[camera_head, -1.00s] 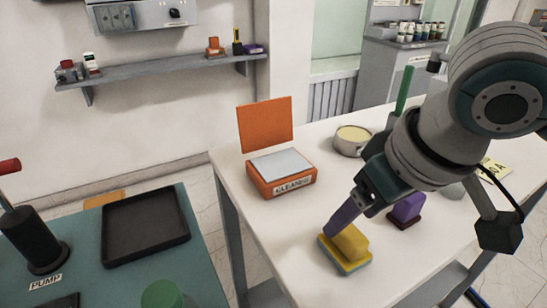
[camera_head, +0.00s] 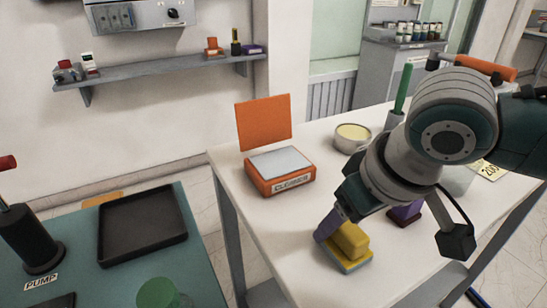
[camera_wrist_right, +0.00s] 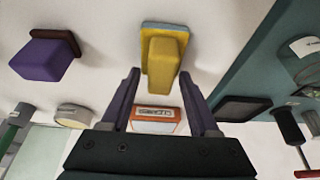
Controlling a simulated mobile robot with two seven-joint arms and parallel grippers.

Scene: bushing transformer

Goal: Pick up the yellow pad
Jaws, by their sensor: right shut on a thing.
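The yellow pad (camera_head: 350,242), a yellow block with a raised grip on a blue-grey base, is at the front of the white table (camera_head: 330,285). It appears to rest on the tabletop. My right gripper (camera_head: 330,228) reaches down to it from above, its purple fingers at the pad's raised grip. In the right wrist view, the pad (camera_wrist_right: 163,62) lies between the fingertips of my right gripper (camera_wrist_right: 160,74), which is shut on it. The far finger is mostly hidden in the head view. My left gripper is out of view.
A purple pad (camera_head: 405,213) stands close behind, right of the yellow one, partly behind my arm. An orange CLEANING box (camera_head: 280,175) with an open lid and a round tin (camera_head: 352,137) stand farther back. A black tray (camera_head: 142,223) lies on the teal table at left.

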